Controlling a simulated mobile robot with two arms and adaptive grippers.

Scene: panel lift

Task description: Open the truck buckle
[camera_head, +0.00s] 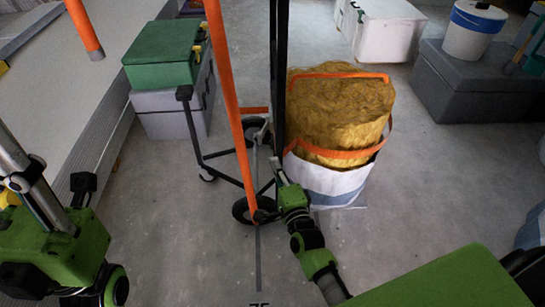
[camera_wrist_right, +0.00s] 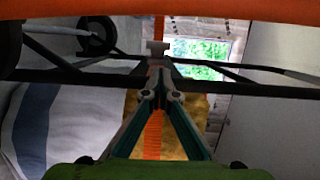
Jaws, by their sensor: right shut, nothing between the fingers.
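My right gripper (camera_head: 277,172) reaches in from the lower right of the head view to the foot of the black mast (camera_head: 279,80). In the right wrist view its fingertips (camera_wrist_right: 161,92) are together with nothing between them. A small pale grey T-shaped piece (camera_wrist_right: 158,48), possibly the buckle, shows just beyond the fingertips; I cannot tell whether they touch it. The buckle is too small to make out for certain in the head view. My left arm's green and black parts show at the left edge of the head view, but its gripper cannot be made out.
The wheeled black lift frame (camera_head: 215,157) with an orange bar (camera_head: 229,95) stands in the middle. A white bag of yellow insulation (camera_head: 333,185) stands close right of my right gripper. Green and grey cases (camera_head: 168,110) are at left.

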